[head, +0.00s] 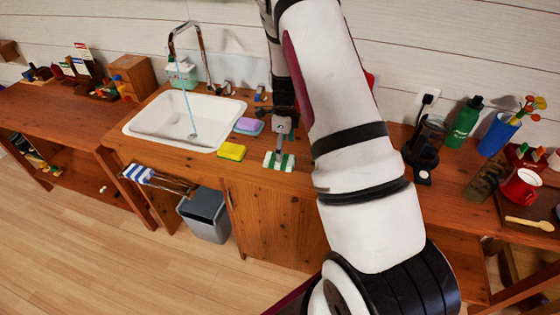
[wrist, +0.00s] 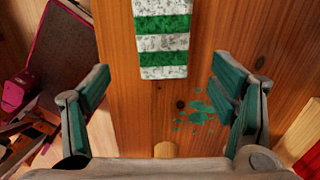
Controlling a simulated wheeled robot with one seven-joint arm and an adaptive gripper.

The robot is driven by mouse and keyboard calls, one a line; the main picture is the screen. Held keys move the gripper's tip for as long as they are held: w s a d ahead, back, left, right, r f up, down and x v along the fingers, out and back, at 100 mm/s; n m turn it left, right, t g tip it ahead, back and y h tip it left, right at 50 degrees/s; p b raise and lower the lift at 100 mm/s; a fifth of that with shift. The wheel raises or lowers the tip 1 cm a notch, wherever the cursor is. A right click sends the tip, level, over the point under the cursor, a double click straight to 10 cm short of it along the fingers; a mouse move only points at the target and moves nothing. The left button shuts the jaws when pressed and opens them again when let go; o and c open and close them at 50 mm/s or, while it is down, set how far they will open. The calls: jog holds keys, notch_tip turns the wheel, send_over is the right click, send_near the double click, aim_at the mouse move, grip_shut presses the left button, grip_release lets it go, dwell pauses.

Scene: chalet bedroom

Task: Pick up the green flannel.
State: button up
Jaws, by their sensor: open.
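The green flannel (head: 288,163) is a small green-and-white striped cloth on the wooden counter, to the right of the yellow sponge in the head view. In the wrist view the flannel (wrist: 163,28) hangs in from the top edge, and its far part is cut off. My gripper (wrist: 160,75) is open and empty. Its two fingers stand wide apart, and the flannel's near end lies between and ahead of them in the picture. In the head view my gripper (head: 280,150) is over the flannel and covers part of it. I cannot tell the exact height gap.
A white sink (head: 170,120) with running tap, a yellow sponge (head: 232,151) and a purple sponge (head: 247,124) are to the left. A green splash (wrist: 200,108) marks the wood beside the flannel. A green bottle (head: 464,123) and blue cup (head: 497,135) stand right.

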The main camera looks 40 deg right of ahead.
jog(key=shift+w+d+f+p, duration=0.1)
jog(key=shift+f+p, duration=0.25)
jog(key=shift+f, duration=1.1)
jog(key=shift+w+d+f+p, duration=0.1)
jog(key=shift+f+p, duration=0.25)
jog(key=shift+f, duration=1.05)
jog(key=c, duration=1.1)
